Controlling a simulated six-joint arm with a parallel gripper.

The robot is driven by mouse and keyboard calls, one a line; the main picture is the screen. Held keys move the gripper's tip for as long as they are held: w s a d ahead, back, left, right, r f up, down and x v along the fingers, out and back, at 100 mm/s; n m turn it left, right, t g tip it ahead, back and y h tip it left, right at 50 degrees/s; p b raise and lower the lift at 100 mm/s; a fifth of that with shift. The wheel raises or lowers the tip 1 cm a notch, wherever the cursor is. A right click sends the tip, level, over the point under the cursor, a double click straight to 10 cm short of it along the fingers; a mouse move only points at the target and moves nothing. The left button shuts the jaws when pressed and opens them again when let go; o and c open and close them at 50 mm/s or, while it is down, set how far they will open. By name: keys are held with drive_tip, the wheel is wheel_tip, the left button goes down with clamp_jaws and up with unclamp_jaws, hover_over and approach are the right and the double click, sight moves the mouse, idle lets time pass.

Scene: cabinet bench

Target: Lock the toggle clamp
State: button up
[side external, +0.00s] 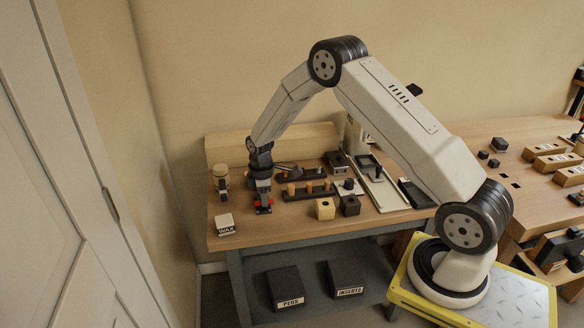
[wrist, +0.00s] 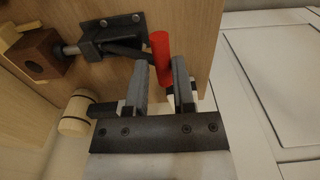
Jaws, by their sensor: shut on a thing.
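The toggle clamp (wrist: 112,38) is dark metal, bolted to the wooden bench top in the wrist view. Its rod (wrist: 72,49) points left toward a brown block with a round hole (wrist: 38,55). A dark lever runs right from the clamp body to a red handle (wrist: 160,48). My gripper (wrist: 161,68) is shut on the red handle, one finger on each side. The clamp itself is mostly hidden there.
On the bench (side external: 290,232), a white WAX box (side external: 227,226) stands front left. A dark rack with pegs (side external: 308,192), a yellow block (side external: 325,209) and a dark block (side external: 350,206) stand to the right. A pale wooden cylinder (wrist: 74,114) is close left of my gripper.

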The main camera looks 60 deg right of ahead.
drive_tip(key=shift+f, duration=0.15)
drive_tip(key=shift+s+a+f, duration=0.1)
drive_tip(key=shift+s+f, duration=0.05)
drive_tip(key=shift+f, duration=0.2)
drive_tip(key=o, duration=0.7)
drive_tip(key=shift+r, duration=0.2)
drive_tip(key=shift+r, duration=3.35)
drive_tip(key=shift+a, duration=0.1)
